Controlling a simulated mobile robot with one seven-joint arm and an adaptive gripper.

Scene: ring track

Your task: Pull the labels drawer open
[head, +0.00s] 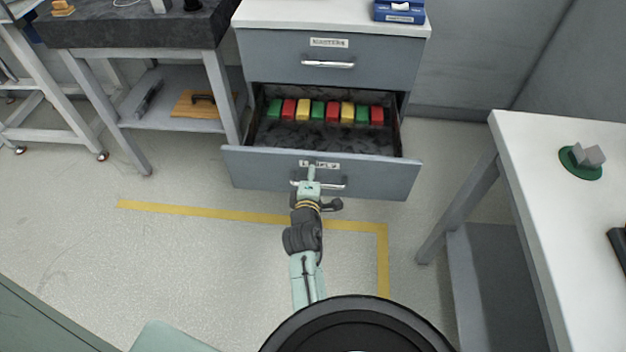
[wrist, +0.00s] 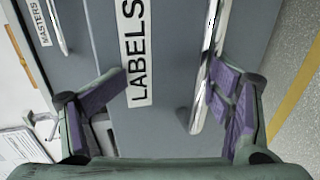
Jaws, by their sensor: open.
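The labels drawer (head: 383,182) is the lower drawer of the grey cabinet and stands pulled out, its inside showing. A row of red, yellow and green blocks (head: 333,112) lies in it. In the wrist view the LABELS plate (wrist: 137,50) and the chrome handle (wrist: 208,90) show close up. My gripper (wrist: 166,88) is open in front of the drawer front. One finger pad is beside the handle, and the other is on the label side. I cannot tell whether a finger touches the handle. In the head view my gripper (head: 311,180) partly covers the label and handle.
The closed MASTERS drawer (head: 375,60) is above. A white-topped table (head: 545,190) stands at the right and a dark-topped bench (head: 135,28) at the left. Yellow tape (head: 200,211) marks the floor. Clear floor lies in front of the drawer.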

